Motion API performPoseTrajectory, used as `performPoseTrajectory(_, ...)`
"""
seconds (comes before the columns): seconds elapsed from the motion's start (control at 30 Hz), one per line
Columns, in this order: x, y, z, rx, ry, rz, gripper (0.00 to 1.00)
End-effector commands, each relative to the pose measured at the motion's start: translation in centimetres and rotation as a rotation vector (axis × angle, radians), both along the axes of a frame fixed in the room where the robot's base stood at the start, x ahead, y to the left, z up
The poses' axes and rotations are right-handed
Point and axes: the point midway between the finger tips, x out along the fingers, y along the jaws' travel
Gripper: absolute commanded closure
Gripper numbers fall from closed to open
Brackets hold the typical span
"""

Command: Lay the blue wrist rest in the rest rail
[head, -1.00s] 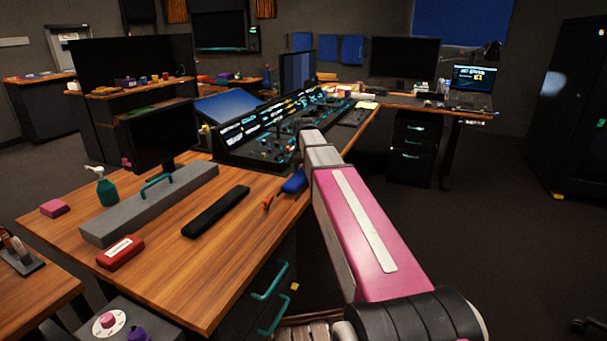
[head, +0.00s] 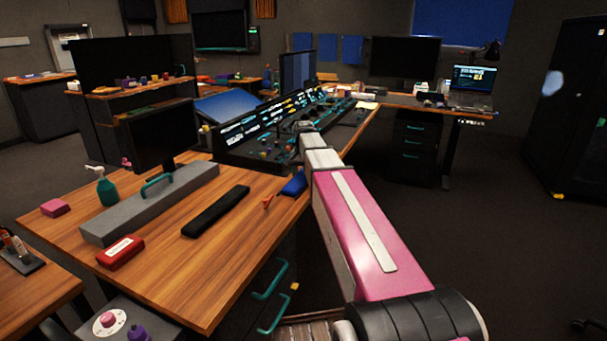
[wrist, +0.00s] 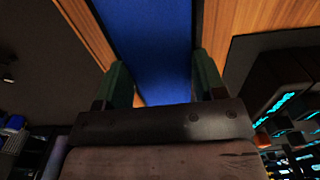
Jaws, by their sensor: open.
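The blue wrist rest (head: 294,184) lies at the right edge of the wooden desk, partly hidden behind my arm in the head view. In the wrist view the blue wrist rest (wrist: 150,45) runs as a wide band between the two dark green fingers of my gripper (wrist: 162,80). The fingers are apart, one on each side of it; whether they touch it is unclear. In the head view my arm hides the gripper. A long black bar-shaped piece (head: 216,211) lies on the desk to the left; I cannot tell if it is the rest rail.
A grey case (head: 150,205) with a teal handle, a red box (head: 120,252), a green spray bottle (head: 106,187) and a pink block (head: 55,207) stand on the desk (head: 190,275). A control panel (head: 270,140) stands behind.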

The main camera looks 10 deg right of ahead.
Motion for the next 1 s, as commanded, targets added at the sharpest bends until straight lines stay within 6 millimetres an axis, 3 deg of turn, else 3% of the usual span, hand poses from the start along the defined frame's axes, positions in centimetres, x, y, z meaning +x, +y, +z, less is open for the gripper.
performPoseTrajectory(0.07, -0.2, 0.0, 0.1, 0.002, 0.006, -0.001, 0.17)
performPoseTrajectory(0.1, -0.2, 0.0, 0.7, 0.002, 0.006, -0.001, 0.11)
performPoseTrajectory(0.7, -0.1, 0.0, 10.7, 0.001, 0.003, -0.001, 0.11)
performPoseTrajectory(1.0, -0.1, 0.0, 12.3, 0.001, 0.003, -0.001, 0.11)
